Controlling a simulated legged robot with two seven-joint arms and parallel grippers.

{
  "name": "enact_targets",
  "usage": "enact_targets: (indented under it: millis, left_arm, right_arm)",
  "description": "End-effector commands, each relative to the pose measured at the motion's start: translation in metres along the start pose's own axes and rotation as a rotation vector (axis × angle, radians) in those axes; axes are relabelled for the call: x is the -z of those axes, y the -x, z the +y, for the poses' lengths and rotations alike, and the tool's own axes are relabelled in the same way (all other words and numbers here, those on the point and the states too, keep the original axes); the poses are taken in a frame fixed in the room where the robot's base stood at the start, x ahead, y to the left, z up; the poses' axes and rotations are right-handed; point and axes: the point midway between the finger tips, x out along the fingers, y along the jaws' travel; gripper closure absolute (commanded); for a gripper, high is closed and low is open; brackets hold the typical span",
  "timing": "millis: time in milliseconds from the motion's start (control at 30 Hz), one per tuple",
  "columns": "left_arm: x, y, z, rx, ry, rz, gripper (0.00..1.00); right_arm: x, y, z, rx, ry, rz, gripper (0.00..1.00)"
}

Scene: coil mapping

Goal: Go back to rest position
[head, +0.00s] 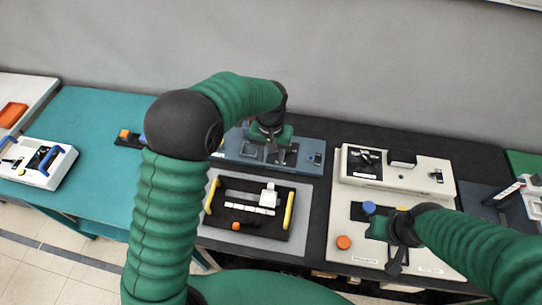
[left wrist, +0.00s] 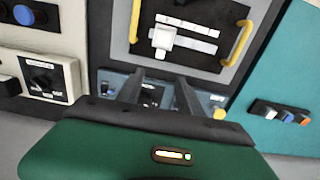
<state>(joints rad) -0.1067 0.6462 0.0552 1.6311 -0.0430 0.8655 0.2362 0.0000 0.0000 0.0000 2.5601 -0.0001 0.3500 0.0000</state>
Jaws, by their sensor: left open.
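My left arm rises through the middle of the head view and bends down to my left gripper (head: 270,132), which is over the blue-grey fixture (head: 312,158) at the back. In the left wrist view the two dark fingers of this gripper (left wrist: 160,92) are apart, with nothing seen between them. My right gripper (head: 393,262) is low over the white station (head: 345,215) at the right. Its fingers are small and partly hidden, so I cannot tell whether they are open.
A black panel (head: 222,218) with yellow handles and a white block (head: 268,196) lies in front of the fixture. A teal table (head: 95,150) at the left holds a white device (head: 62,165) with blue handles. An orange knob (head: 344,242) is close to my right gripper.

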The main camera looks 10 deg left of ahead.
Motion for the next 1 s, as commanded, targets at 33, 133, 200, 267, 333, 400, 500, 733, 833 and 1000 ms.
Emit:
enact_targets:
  millis: [33, 133, 200, 267, 333, 400, 500, 733, 833, 1000]
  left_arm:
    - [0.0, 0.0, 0.0, 0.0, 0.0, 0.0, 0.56]
    - [0.0, 0.0, 0.0, 0.0, 0.0, 0.0, 0.56]
    - [0.0, 0.0, 0.0, 0.0, 0.0, 0.0, 0.56]
    - [0.0, 0.0, 0.0, 0.0, 0.0, 0.0, 0.56]
    - [0.0, 0.0, 0.0, 0.0, 0.0, 0.0, 0.56]
    - [-0.003, 0.0, -0.002, 0.0, -0.001, 0.005, 0.56]
    - [-0.021, 0.003, -0.015, -0.003, -0.009, 0.034, 0.56]
    - [-0.118, 0.002, -0.062, -0.01, -0.041, 0.17, 0.56]
    - [-0.153, -0.004, -0.074, -0.008, -0.051, 0.212, 0.56]
    - [-0.173, -0.008, -0.08, -0.006, -0.058, 0.236, 0.56]
  right_arm:
    - [0.0, 0.0, 0.0, 0.0, 0.0, 0.0, 0.61]
    - [0.0, 0.0, 0.0, 0.0, 0.0, 0.0, 0.61]
    - [0.0, 0.0, 0.0, 0.0, 0.0, 0.0, 0.61]
    - [0.0, 0.0, 0.0, 0.0, 0.0, 0.0, 0.61]
    - [0.0, 0.0, 0.0, 0.0, 0.0, 0.0, 0.61]
    - [0.0, -0.001, 0.0, 0.0, 0.0, 0.0, 0.61]
    - [-0.002, -0.007, 0.0, 0.0, 0.0, 0.0, 0.61]
    - [-0.006, -0.027, 0.0, 0.0, 0.0, 0.0, 0.61]
    - [-0.007, -0.032, 0.0, 0.0, 0.0, 0.0, 0.61]
    - [-0.008, -0.032, 0.0, 0.0, 0.0, 0.0, 0.61]
